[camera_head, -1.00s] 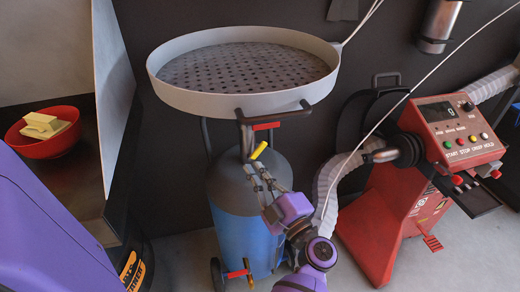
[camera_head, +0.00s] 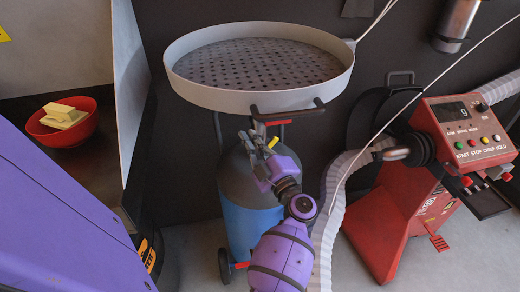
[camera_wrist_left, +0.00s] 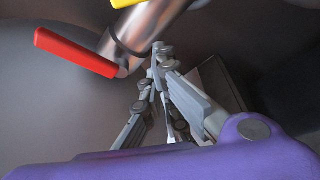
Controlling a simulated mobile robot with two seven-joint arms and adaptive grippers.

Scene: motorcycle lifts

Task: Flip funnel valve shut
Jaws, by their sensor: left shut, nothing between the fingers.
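The wide grey funnel pan (camera_head: 258,98) sits on top of the blue-and-grey drain tank (camera_head: 240,195). Below its rim, a red handle (camera_head: 273,123) and a smaller yellow handle (camera_head: 272,142) show. In the left wrist view, a red lever (camera_wrist_left: 75,52) sticks out beside a shiny metal pipe (camera_wrist_left: 148,28), and a piece of a yellow lever (camera_wrist_left: 126,2) shows at the top edge. My left gripper (camera_head: 248,138) is shut and empty, just below these handles. In the wrist view its fingertips (camera_wrist_left: 161,50) are close to the pipe; contact cannot be told. My right gripper is out of view.
A red machine (camera_head: 395,215) with a button panel (camera_head: 468,130) stands to the right, with a ribbed grey hose (camera_head: 335,200) between it and the tank. A red bowl (camera_head: 80,135) is on a dark surface at left. A thin white cable crosses the scene.

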